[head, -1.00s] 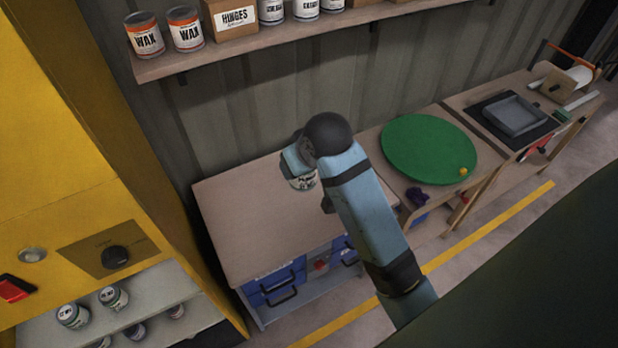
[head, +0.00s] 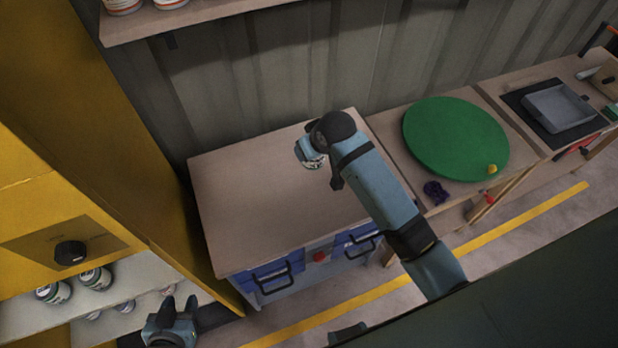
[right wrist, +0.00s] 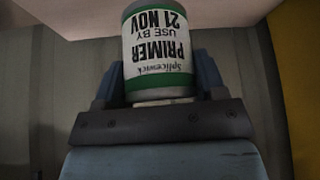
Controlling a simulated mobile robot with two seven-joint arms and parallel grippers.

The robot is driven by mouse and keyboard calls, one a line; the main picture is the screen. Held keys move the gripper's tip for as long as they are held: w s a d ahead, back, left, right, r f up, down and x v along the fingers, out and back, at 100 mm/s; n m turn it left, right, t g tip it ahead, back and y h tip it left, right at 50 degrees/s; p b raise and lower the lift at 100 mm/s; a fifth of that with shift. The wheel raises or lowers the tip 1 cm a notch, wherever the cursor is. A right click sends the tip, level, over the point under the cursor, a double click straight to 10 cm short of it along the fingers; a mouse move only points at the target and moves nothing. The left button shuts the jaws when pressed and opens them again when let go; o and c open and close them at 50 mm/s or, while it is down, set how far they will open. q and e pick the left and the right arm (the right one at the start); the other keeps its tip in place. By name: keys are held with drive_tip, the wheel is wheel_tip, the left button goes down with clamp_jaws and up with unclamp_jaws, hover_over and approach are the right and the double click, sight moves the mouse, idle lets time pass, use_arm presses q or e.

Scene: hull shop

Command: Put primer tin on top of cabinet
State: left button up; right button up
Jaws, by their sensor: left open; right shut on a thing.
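The primer tin (right wrist: 158,50) has a white and green label reading PRIMER, USE BY 21 NOV; its label is upside down in the right wrist view. My right gripper (right wrist: 160,88) is shut on it, one finger on each side. In the head view the tin (head: 313,163) is partly hidden by my right gripper (head: 308,152), over the back part of the cabinet's bare wooden top (head: 250,200). I cannot tell whether the tin touches the top. The cabinet has blue drawers. My left gripper (head: 176,312) is open and empty at the lower left, before the yellow unit's shelf.
A yellow unit (head: 95,150) stands left of the cabinet, with several tins on its pale shelf (head: 130,275). A wall shelf (head: 180,18) runs above. To the right is a bench with a green disc (head: 455,138) and a grey tray (head: 558,107). The cabinet top is otherwise clear.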

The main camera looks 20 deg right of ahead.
wheel_tip(320, 180, down, 14)
drive_tip(key=shift+f, duration=0.25)
idle(0.3)
drive_tip(key=o, duration=1.1)
drive_tip(key=shift+f, duration=0.15)
drive_tip(key=v, duration=1.2)
drive_tip(key=s+f+t+y, duration=0.1)
drive_tip(key=s+f+t, duration=0.1)
drive_tip(key=s, duration=0.6)
drive_tip(key=s+f+t+y, duration=0.1)
drive_tip(key=s+f+t, duration=0.2)
drive_tip(key=s, duration=0.6)
drive_tip(key=shift+a+n, duration=0.4)
